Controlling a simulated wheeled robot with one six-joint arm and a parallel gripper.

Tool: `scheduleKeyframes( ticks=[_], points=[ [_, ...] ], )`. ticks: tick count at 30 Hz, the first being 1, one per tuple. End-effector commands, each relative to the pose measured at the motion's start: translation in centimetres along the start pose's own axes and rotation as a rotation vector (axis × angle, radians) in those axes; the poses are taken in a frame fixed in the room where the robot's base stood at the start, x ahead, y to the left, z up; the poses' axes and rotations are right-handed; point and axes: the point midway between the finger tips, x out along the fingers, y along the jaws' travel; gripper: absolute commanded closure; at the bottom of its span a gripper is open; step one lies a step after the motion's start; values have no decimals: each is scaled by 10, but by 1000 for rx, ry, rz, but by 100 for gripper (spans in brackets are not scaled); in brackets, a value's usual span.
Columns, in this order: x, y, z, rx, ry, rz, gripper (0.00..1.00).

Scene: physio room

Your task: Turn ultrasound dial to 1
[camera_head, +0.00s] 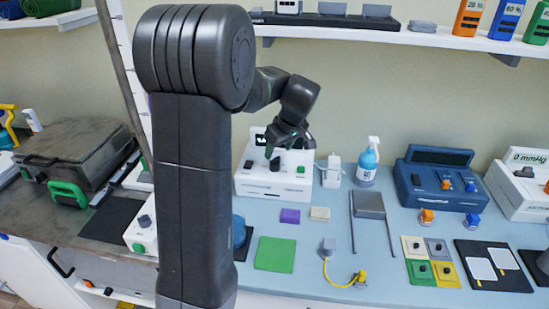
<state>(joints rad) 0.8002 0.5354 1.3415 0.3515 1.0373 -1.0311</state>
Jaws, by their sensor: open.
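A white unit (262,184) with a small dark display and dark controls on its sloped face stands at the back of the blue counter, just right of my arm's column in the picture. It may be the ultrasound unit; its label is too small to read. A dark dial (275,164) seems to show on its face, with its setting unreadable. My gripper (275,148) is open and hangs over this face, close above the dial. I cannot tell whether the fingers touch or straddle it. My arm hides part of the unit's display.
A blue console (438,177) with knobs and a white mmHg unit (520,184) stand to the right. A spray bottle (367,164) is beside a grey stand (369,204). A green pad (275,254) and colored squares lie in front. A shelf (370,33) runs above.

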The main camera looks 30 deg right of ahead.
Motion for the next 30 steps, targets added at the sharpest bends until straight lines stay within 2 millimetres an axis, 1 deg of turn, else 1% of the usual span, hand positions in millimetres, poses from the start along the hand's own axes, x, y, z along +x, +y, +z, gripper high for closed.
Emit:
scheduleKeyframes(
  ticks=[1,3,6,9,14,22,28,29,30],
  points=[
    [11,-1,0,0,-3,-3,44],
    [24,0,0,1,-2,-3,44],
    [40,-1,0,0,-2,-3,44],
    [51,-1,0,-1,-1,-1,44],
    [60,0,0,0,0,1,44],
    [61,0,0,0,0,1,44],
    [61,0,0,0,0,1,83],
    [60,0,0,0,0,1,88],
    [60,0,0,0,0,1,88]
  ],
)
